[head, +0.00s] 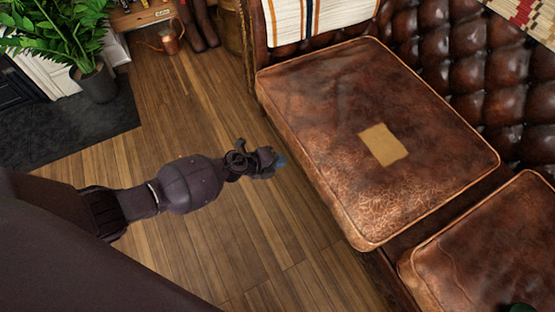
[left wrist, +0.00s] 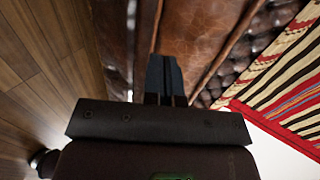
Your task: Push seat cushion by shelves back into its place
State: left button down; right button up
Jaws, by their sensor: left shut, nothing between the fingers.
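The brown leather seat cushion (head: 330,90) with a tan patch lies on the tufted leather sofa in the head view. Its front edge juts out over the wooden floor. A second leather cushion (head: 490,250) lies to its lower right, with a dark gap between the two. My left gripper (head: 278,161) is in front of the first cushion's front edge, a little apart from it in the picture. In the left wrist view its fingers (left wrist: 165,75) are together and empty, with brown leather beyond them. My right gripper is not in view.
A potted plant (head: 95,80) stands on a dark mat (head: 60,135) at the upper left. A copper watering can (head: 165,40) and boots (head: 200,25) stand at the back. A striped blanket (head: 310,18) hangs over the sofa. The wooden floor (head: 200,240) before the sofa is clear.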

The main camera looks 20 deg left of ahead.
aim_at(296, 155)
pick_arm(q)
jog(key=shift+w+d, duration=1.2)
jog(key=shift+w, duration=0.3)
jog(key=shift+s+a, duration=0.1)
jog(key=shift+s+a, duration=0.95)
jog(key=shift+s, duration=0.25)
jog(key=s+a, duration=0.8)
jog(key=s, duration=0.3)
jog(key=shift+a, duration=0.3)
